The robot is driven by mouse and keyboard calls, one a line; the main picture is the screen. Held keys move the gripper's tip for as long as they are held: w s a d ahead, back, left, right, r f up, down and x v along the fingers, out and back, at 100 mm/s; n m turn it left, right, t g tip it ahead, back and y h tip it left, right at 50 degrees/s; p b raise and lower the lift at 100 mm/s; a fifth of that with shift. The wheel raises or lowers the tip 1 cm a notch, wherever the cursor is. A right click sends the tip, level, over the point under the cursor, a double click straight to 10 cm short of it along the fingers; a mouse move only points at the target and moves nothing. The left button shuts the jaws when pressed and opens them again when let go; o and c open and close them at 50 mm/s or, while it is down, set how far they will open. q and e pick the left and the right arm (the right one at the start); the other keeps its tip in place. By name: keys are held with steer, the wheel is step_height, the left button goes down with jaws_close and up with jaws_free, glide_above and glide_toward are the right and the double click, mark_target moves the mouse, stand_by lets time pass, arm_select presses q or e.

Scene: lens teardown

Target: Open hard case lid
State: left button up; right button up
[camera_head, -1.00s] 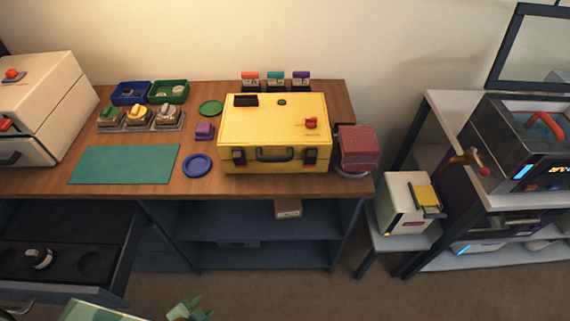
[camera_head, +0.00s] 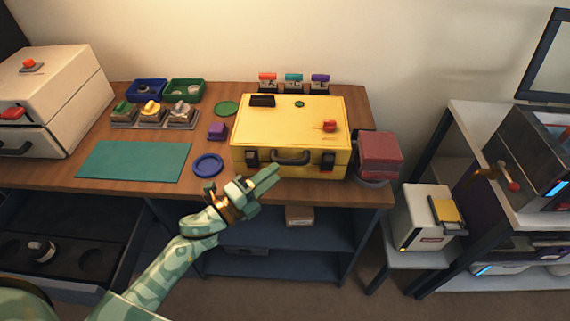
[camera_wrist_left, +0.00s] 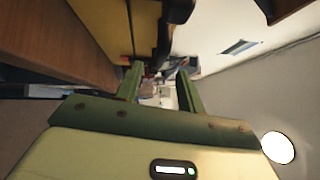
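The yellow hard case (camera_head: 290,122) stands on the wooden table with its lid closed. Its front has a dark handle (camera_head: 291,158), with a dark latch on the left (camera_head: 251,158) and another on the right (camera_head: 328,161). My left gripper (camera_head: 272,176) is just in front of the case, low by the left latch and handle. In the left wrist view, its two green fingers (camera_wrist_left: 158,80) are apart, with the yellow case (camera_wrist_left: 105,22) and a dark fitting close to the tips. I cannot tell whether they touch the case. My right gripper is not in view.
A blue dish (camera_head: 208,165), purple block (camera_head: 217,131) and teal mat (camera_head: 136,161) lie left of the case. A dark red block (camera_head: 380,150) stands close on its right. An open drawer (camera_head: 60,250) is below the table at left.

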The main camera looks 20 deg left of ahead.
arm_select(q)
steer(key=x, duration=0.5)
steer(key=shift+w+d, duration=0.1)
